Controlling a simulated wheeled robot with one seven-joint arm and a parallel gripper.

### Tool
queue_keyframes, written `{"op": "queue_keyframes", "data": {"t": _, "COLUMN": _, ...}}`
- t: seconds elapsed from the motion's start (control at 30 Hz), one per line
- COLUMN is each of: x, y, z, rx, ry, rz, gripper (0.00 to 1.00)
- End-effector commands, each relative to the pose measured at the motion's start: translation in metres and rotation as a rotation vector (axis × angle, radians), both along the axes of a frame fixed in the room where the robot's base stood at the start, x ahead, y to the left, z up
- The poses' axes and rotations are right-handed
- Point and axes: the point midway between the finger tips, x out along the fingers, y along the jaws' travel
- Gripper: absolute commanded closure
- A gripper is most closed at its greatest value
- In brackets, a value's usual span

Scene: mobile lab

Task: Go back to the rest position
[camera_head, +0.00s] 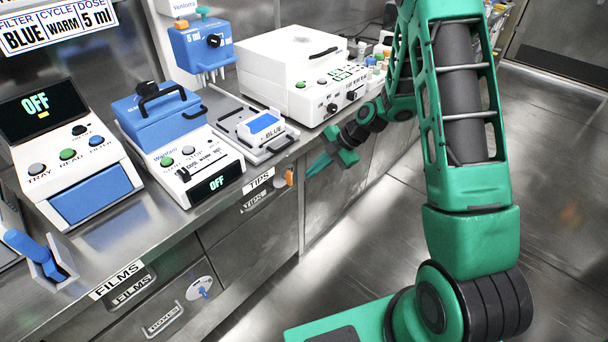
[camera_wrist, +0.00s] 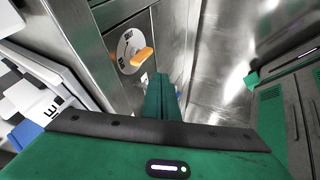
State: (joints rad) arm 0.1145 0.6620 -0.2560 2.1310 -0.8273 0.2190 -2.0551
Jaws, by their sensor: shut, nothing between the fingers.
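My gripper (camera_head: 321,164) shows in the head view at the end of my green arm, in front of the bench edge and beside the drawer fronts. Its fingers point left and slightly down. In the wrist view my gripper (camera_wrist: 162,82) has its green fingers together, with nothing seen between them. An orange knob (camera_wrist: 142,56) on a round plate on a drawer front lies just beyond the fingers in that view. My arm hides part of the bench's far end.
The steel bench carries a reader (camera_head: 70,150) showing OFF, a blue-lidded device (camera_head: 180,140), a small tray unit (camera_head: 255,128) and a large white machine (camera_head: 295,75). A blue dispenser (camera_head: 203,45) is on the wall. Drawers labelled TIPS and FILMS (camera_head: 122,278) are below. Open floor (camera_head: 560,180) lies right.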

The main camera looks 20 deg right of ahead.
Motion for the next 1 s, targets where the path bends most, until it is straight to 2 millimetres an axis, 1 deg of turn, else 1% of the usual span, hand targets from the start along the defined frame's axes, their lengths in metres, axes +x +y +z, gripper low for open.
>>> {"op": "queue_keyframes", "data": {"t": 0.03, "x": -0.002, "y": -0.008, "z": 0.009, "rx": -0.002, "ry": -0.002, "rz": -0.005, "gripper": 1.0}}
{"op": "queue_keyframes", "data": {"t": 0.1, "x": -0.005, "y": -0.016, "z": 0.02, "rx": -0.002, "ry": -0.002, "rz": -0.004, "gripper": 1.0}}
{"op": "queue_keyframes", "data": {"t": 0.3, "x": -0.012, "y": -0.032, "z": 0.042, "rx": -0.002, "ry": 0.0, "rz": -0.004, "gripper": 1.0}}
{"op": "queue_keyframes", "data": {"t": 0.67, "x": -0.018, "y": -0.04, "z": 0.054, "rx": -0.007, "ry": 0.018, "rz": -0.024, "gripper": 1.0}}
{"op": "queue_keyframes", "data": {"t": 0.77, "x": -0.026, "y": -0.048, "z": 0.066, "rx": -0.025, "ry": 0.069, "rz": -0.096, "gripper": 1.0}}
{"op": "queue_keyframes", "data": {"t": 0.83, "x": -0.037, "y": -0.057, "z": 0.077, "rx": -0.044, "ry": 0.126, "rz": -0.183, "gripper": 1.0}}
{"op": "queue_keyframes", "data": {"t": 1.0, "x": -0.074, "y": -0.083, "z": 0.111, "rx": -0.095, "ry": 0.293, "rz": -0.47, "gripper": 1.0}}
